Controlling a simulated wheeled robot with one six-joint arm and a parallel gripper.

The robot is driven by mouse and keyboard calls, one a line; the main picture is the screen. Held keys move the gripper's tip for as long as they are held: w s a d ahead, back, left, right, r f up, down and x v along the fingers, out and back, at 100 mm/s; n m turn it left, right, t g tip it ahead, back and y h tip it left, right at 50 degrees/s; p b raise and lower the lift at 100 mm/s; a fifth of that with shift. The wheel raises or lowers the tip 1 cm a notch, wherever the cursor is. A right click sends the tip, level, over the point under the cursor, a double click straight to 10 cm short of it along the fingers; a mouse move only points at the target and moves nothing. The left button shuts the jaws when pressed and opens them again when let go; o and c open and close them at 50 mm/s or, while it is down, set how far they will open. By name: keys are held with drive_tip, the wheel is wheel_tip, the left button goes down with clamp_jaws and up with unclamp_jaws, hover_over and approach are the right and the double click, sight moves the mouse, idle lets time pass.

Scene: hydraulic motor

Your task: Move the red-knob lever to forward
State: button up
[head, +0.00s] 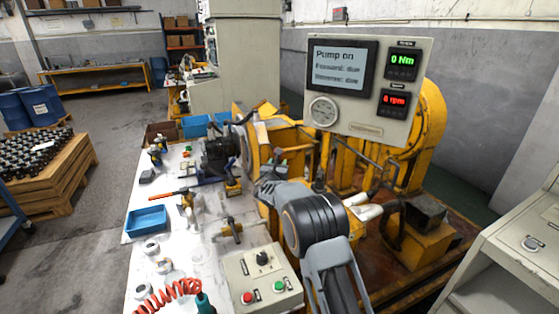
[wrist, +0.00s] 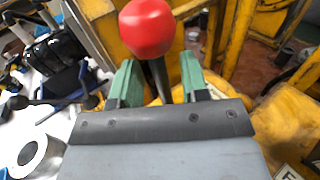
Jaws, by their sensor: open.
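The red knob (wrist: 147,27) shows at the top of the wrist view, on a thin dark lever shaft (wrist: 159,80). My gripper (wrist: 161,78) is open, with one green fingertip on each side of the shaft, below the knob in the picture. A gap shows between the shaft and each fingertip, so contact is not visible. In the head view my arm covers the lever, and I cannot make out the knob there. The display (head: 340,67) reads "Pump on", with lines for forward and reverse that look like "due".
Yellow machine frame (wrist: 226,45) surrounds the lever closely. The instrument panel (head: 365,115) shows 0 Nm and 0 rpm. A control box (head: 243,268) with red and green buttons stands near my arm. The white bench (head: 205,245) holds a blue tray (head: 147,221) and tools.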

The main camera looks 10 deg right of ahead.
sight(279, 161)
drive_tip(key=shift+x, duration=1.5)
drive_tip(key=shift+c, duration=0.3)
clamp_jaws()
